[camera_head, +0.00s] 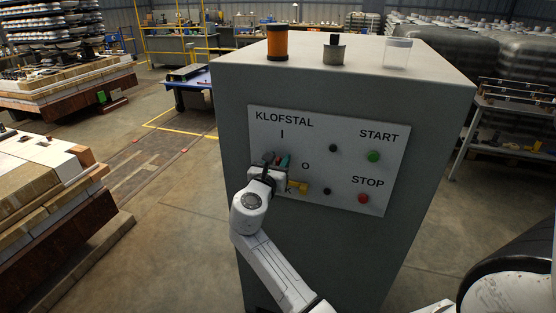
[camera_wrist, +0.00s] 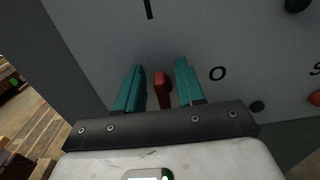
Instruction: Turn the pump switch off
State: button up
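The pump switch is a red handle (camera_wrist: 162,88) on the grey panel (camera_head: 330,125) of the cabinet. It points up, roughly toward the "I" mark, with the "O" mark to its right. My gripper (camera_wrist: 160,82) is open, with one teal finger on each side of the handle. A gap shows between the handle and each finger, so they look apart. In the head view my gripper (camera_head: 277,160) is at the left part of the panel and hides most of the switch; only a bit of red shows between the fingers.
A green START button (camera_head: 374,156) and a red STOP button (camera_head: 363,198) are at the panel's right. On the cabinet top stand an orange jar (camera_head: 278,43), a small grey jar (camera_head: 334,50) and a clear glass (camera_head: 397,53). Pallets are at left, a metal table (camera_head: 515,105) at right.

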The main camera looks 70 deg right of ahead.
grip_shut()
dwell(0.4)
jog(key=shift+m, duration=0.4)
jog(key=m+b, duration=0.1)
jog(key=m, duration=0.1)
jog(key=m+b, duration=0.1)
jog(key=m, duration=0.1)
jog(key=shift+s+f+b, duration=0.25)
jog(key=shift+s+b, duration=0.05)
jog(key=shift+s+d+f+m+b, duration=0.1)
jog(key=shift+s+f+m+b, duration=0.15)
jog(key=shift+m+b, duration=1.7)
jog(key=shift+s+f+m+b, duration=0.25)
jog(key=shift+m+b, duration=1.15)
jog(key=shift+m, duration=1)
jog(key=shift+s+d+f+m+b, duration=0.15)
jog(key=shift+f+m+b, duration=0.15)
jog(key=shift+m+b, duration=1.65)
jog(key=shift+a+m, duration=0.1)
jog(key=shift+m, duration=0.3)
